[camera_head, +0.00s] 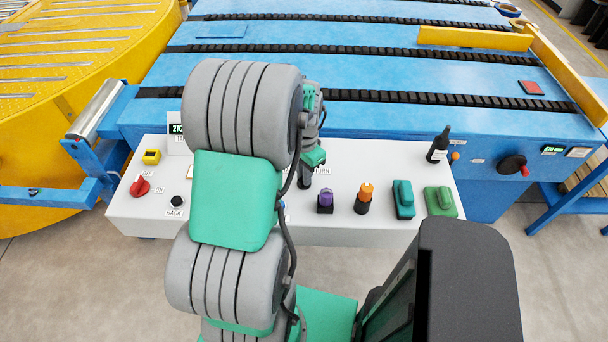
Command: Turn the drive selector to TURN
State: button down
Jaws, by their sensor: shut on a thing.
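My gripper (306,176) reaches down to the white control panel (345,215), just left of the "TURN" label (322,171). It is shut on the drive selector. The fingers hide the selector's handle, so its angle cannot be told. My arm covers the panel to the left of the gripper, including any other selector labels there.
A red knob (140,187) and black button (177,201) sit left. The blue conveyor (380,75) lies behind.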

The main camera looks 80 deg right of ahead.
jog(key=shift+r, duration=0.1)
jog(key=c, duration=1.4)
grip_release()
jog(key=shift+c, duration=0.2)
notch_tip(320, 180, up, 8)
jog(key=shift+f+b, duration=0.15)
jog(key=shift+b, duration=0.35)
